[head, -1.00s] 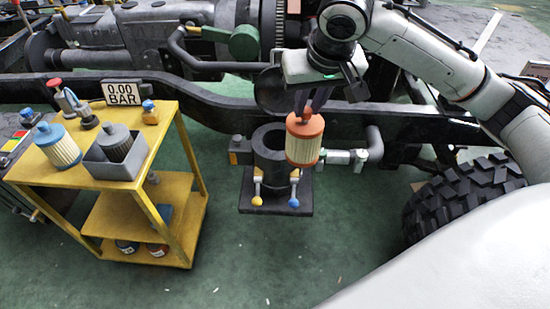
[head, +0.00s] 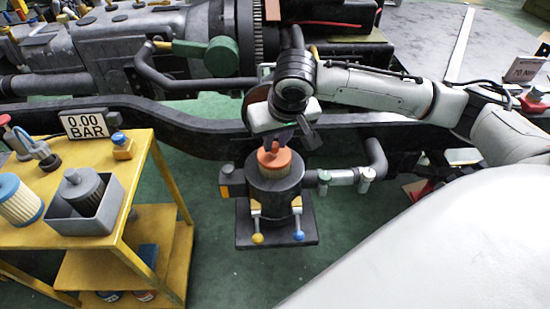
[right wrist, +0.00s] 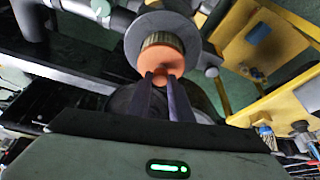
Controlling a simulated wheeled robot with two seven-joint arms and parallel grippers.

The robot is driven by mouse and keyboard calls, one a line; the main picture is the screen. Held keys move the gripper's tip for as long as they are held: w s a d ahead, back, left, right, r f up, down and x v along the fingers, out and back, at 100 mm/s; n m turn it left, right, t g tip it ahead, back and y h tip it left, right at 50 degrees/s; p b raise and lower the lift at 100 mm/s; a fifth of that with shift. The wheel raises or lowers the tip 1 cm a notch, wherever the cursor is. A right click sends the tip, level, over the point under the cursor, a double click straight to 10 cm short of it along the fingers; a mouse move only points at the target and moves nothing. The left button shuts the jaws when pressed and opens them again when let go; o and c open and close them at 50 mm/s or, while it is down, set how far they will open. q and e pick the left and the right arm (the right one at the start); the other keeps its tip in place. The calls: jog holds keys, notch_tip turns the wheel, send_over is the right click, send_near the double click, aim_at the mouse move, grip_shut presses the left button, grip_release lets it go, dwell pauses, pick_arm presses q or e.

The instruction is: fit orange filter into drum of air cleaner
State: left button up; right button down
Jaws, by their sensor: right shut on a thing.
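The orange filter (head: 274,160), with its orange cap and pale pleated side, is at the mouth of the dark drum (head: 273,192) of the air cleaner. Its lower part is hidden by the drum wall, and its cap stands above the rim. My right gripper (head: 279,141) is above the drum, shut on the filter's top knob. In the right wrist view, the fingers (right wrist: 160,88) reach the orange cap (right wrist: 163,58), and a strip of pleats shows beyond it inside the grey drum rim (right wrist: 136,38). How deep the filter sits, I cannot tell. My left gripper is not in view.
Two clips with yellow (head: 257,238) and blue (head: 298,235) ends hang on the drum's front. A pipe (head: 345,176) leaves its right side. The chassis rail (head: 190,130) runs behind. A yellow cart (head: 140,190) at left bears a blue-topped filter (head: 18,203) and a grey tray (head: 88,222).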

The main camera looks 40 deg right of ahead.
aim_at(276, 154)
jog(key=shift+f, duration=0.65)
notch_tip(276, 154, down, 4)
jog(key=shift+r+b, duration=0.15)
jog(key=shift+b, duration=0.3)
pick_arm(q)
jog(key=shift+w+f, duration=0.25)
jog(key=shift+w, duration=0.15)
pick_arm(e)
jog(key=c, duration=1.6)
grip_release()
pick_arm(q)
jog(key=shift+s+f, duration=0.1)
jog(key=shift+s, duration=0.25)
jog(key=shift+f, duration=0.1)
